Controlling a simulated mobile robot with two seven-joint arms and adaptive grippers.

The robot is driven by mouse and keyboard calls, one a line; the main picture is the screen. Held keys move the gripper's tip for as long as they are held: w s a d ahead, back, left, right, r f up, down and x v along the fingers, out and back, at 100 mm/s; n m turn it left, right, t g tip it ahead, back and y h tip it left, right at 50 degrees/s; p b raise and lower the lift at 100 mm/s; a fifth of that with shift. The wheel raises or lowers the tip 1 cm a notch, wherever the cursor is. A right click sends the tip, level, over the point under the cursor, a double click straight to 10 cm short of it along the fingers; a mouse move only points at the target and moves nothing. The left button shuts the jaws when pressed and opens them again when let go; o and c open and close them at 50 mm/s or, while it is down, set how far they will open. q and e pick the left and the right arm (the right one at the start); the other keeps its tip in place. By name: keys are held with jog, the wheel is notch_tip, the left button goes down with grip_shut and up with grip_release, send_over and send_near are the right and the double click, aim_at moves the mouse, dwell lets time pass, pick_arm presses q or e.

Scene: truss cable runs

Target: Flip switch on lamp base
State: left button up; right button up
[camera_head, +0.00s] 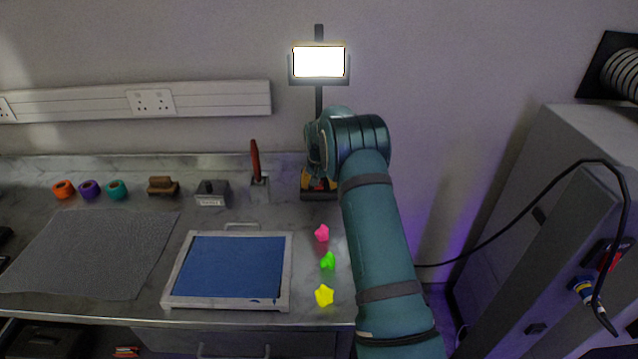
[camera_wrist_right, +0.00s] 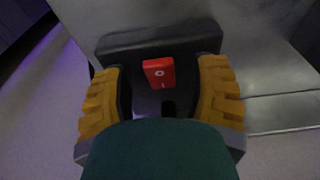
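The lamp (camera_head: 319,62) stands at the back of the bench on a dark pole, and its rectangular panel is lit white. Its dark base (camera_head: 320,195) is mostly hidden behind my right arm and gripper. In the right wrist view the black base (camera_wrist_right: 150,40) carries a red rocker switch (camera_wrist_right: 159,73) marked with O and I. My right gripper (camera_wrist_right: 160,66) has its yellow fingers spread, one on each side of the switch, with nothing held between them. In the head view my right gripper (camera_head: 319,181) is over the base. Contact with the switch cannot be told. My left gripper is out of view.
Pink (camera_head: 322,233), green (camera_head: 328,260) and yellow (camera_head: 324,295) pieces lie left of my right arm. A framed blue screen (camera_head: 228,267) and grey mat (camera_head: 90,252) lie further left. A red-handled tool (camera_head: 256,165) stands near the lamp. A grey cabinet (camera_head: 520,210) with a black cable is right.

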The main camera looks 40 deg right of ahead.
notch_tip(320, 180, up, 12)
jog(key=s+a, duration=0.1)
jog(key=shift+s+a, duration=0.2)
jog(key=shift+s, duration=0.15)
jog(key=shift+f, duration=0.1)
dwell(0.4)
